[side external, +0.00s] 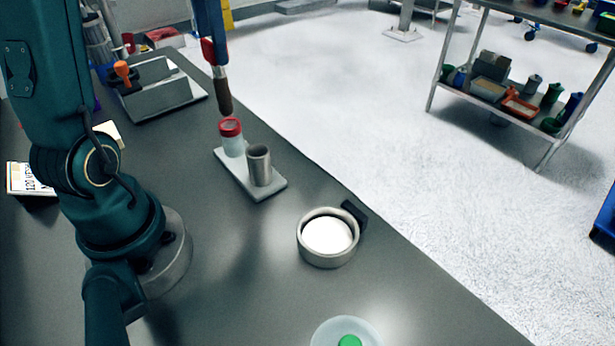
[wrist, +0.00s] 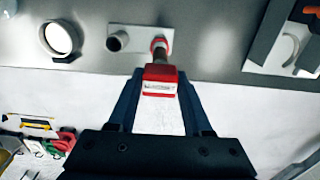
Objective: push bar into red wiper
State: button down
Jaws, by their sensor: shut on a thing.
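My gripper (side external: 213,47) hangs above the back of the grey bench and is shut on a red block at the top of a dark bar (side external: 224,98). The wrist view shows the red block between the blue fingers of my gripper (wrist: 160,78), with the bar (wrist: 159,55) reaching away from it. The bar points down, nearly upright. Its lower tip is at the red wiper (side external: 231,127), a red ring on top of a clear cup. The wiper also shows in the wrist view (wrist: 159,40). I cannot tell whether tip and ring touch.
The clear cup stands on a pale tray (side external: 271,191) beside a metal cup (side external: 259,166). A round metal sifter (side external: 328,259) with white inside stands nearer, and a pale bowl (side external: 370,332) with something green is at the front. A metal tray (side external: 160,97) lies behind left.

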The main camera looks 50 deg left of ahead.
aim_at(228, 115)
jog(key=shift+f, duration=4.3)
jog(key=shift+c, duration=1.6)
grip_release()
notch_tip(228, 115, up, 12)
jog(key=shift+d+r, duration=0.1)
jog(key=shift+d, duration=0.35)
jog(key=s+d+f+t, duration=0.2)
jog(key=s+d+f, duration=0.1)
jog(key=d, duration=0.4)
jog(key=s+d+f+t, duration=0.3)
jog(key=s+d+f, duration=0.1)
jog(key=d, duration=0.4)
jog(key=shift+d+f+t, duration=0.15)
jog(key=shift+f+t, duration=0.15)
jog(key=shift+f, duration=0.55)
